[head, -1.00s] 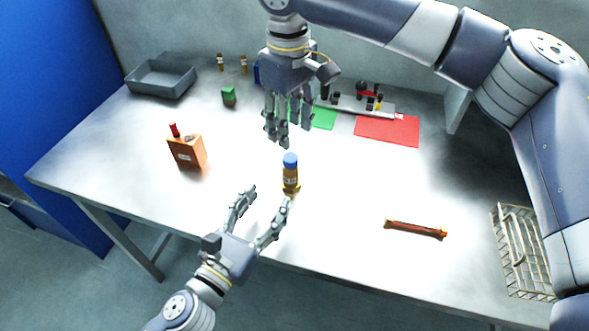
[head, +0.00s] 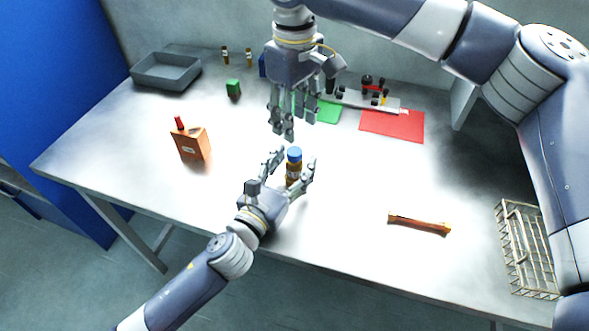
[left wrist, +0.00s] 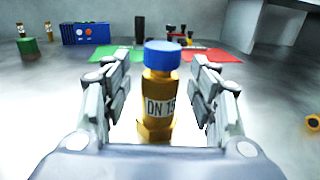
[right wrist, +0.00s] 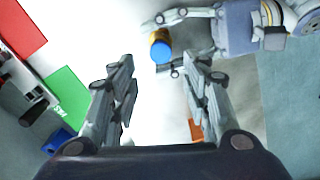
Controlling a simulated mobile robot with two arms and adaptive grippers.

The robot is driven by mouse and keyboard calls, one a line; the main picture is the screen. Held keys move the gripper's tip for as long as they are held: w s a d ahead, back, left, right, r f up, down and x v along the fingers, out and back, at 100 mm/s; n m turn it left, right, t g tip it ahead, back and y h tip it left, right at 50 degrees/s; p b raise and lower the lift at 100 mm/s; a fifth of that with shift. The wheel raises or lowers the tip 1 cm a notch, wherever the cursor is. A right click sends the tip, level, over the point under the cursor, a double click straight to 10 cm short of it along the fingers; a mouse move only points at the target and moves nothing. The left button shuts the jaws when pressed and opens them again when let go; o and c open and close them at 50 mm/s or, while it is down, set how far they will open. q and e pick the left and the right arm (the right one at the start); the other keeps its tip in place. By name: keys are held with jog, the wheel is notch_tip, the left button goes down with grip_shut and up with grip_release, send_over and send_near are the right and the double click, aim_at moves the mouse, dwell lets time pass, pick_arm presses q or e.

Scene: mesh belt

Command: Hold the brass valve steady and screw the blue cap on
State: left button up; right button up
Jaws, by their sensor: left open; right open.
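The brass valve (head: 293,173) stands upright on the table, with a "DN 15" label in the left wrist view (left wrist: 159,106). The blue cap (head: 294,154) sits on its top; I cannot tell how tightly. My left gripper (head: 296,163) is open, with its fingers on both sides of the valve; gaps show between them and the valve in the left wrist view. My right gripper (head: 288,134) is open and empty, pointing down above and behind the valve. In the right wrist view the blue cap (right wrist: 161,52) lies beyond its fingertips.
An orange block with a red top (head: 191,143) stands at left, a grey bin (head: 166,72) at back left. Green (head: 325,112) and red (head: 392,126) mats lie behind. A brown bar (head: 419,223) and a wire basket (head: 526,250) are at right. The table's front middle is clear.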

pick_arm(q)
jog(key=shift+w+d, duration=0.15)
jog(key=shift+w, duration=0.1)
jog(key=shift+c, duration=0.5)
grip_shut()
pick_arm(e)
jog(key=o, duration=0.5)
jog(key=shift+o, duration=0.2)
notch_tip(320, 180, up, 12)
